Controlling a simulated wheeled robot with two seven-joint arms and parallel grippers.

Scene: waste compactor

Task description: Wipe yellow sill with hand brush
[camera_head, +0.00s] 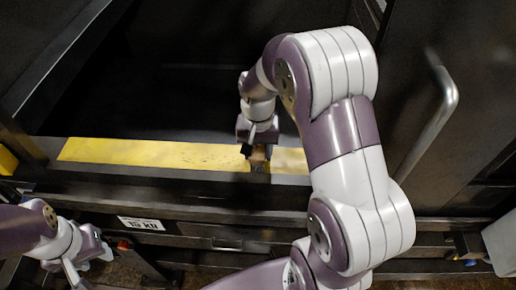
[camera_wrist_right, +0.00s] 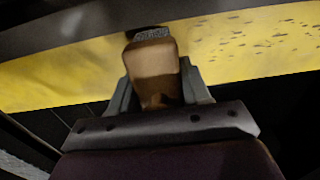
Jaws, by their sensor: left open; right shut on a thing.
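The yellow sill (camera_head: 150,152) runs across the front of the dark compactor opening. In the right wrist view the sill (camera_wrist_right: 240,45) shows many dark specks on its right part, while its left part looks mostly clean. My right gripper (camera_head: 257,150) is shut on the hand brush (camera_head: 260,157) over the right half of the sill. In the right wrist view the brush's brown wooden handle (camera_wrist_right: 152,70) sits between the fingers, with grey bristles at its far end at the sill. I cannot tell whether the bristles touch it. My left gripper (camera_head: 88,262) is open and empty at the lower left, below the sill.
A metal bar handle (camera_head: 437,105) stands on the dark panel at the right. A white label (camera_head: 141,224) is on the dark front beam below the sill. The dark compactor cavity (camera_head: 180,95) lies behind the sill. My right arm hides the sill's right end.

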